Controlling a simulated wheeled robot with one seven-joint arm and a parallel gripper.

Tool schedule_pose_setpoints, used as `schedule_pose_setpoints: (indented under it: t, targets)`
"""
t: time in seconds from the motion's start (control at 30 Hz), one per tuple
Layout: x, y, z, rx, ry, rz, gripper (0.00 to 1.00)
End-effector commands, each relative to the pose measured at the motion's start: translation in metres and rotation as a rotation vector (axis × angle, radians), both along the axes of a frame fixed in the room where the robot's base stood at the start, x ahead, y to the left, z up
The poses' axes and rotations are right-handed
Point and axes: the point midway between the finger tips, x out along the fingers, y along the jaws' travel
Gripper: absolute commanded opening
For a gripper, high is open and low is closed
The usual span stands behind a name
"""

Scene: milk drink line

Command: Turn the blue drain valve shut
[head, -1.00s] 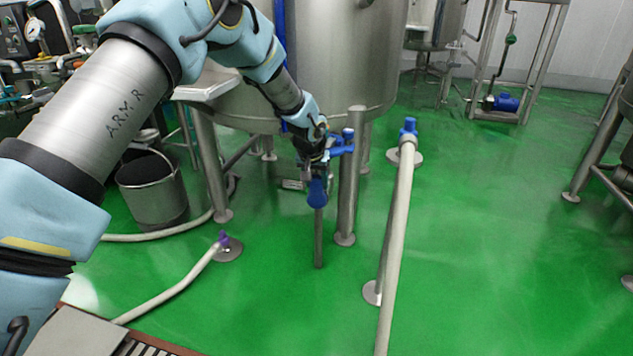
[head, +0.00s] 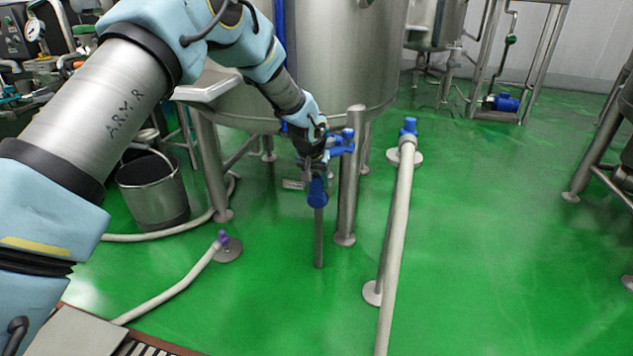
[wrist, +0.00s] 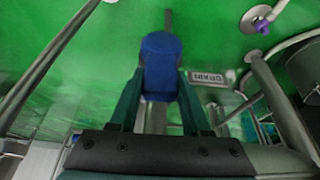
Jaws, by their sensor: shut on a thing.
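The blue drain valve handle (head: 317,192) is below the big steel tank, at the top of a thin upright pipe. In the wrist view the blue handle (wrist: 161,62) sits between the two green fingers of my gripper (wrist: 158,95), which is shut on it. A "DRAIN" label plate (wrist: 207,78) shows just right of the handle. In the head view my gripper (head: 316,172) reaches down to the handle from above and hides part of the valve body. How far the valve is turned I cannot tell.
Blue fittings (head: 342,144) sit right of my gripper beside a steel tank leg (head: 348,200). A pale hose with a blue end (head: 408,127) stands farther right. A purple-ended hose (head: 222,238) and a metal bucket (head: 153,190) are at left.

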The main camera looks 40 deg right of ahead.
Motion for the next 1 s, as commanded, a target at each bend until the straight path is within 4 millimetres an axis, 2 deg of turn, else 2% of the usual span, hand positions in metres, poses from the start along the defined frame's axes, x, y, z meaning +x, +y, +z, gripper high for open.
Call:
schedule_pose_setpoints:
  t: [0.57,1.0]
  targets:
    - [-0.006,-0.004,-0.001,0.034,-0.057,-0.005,0.0]
    - [-0.026,-0.017,-0.009,0.213,-0.339,-0.007,0.0]
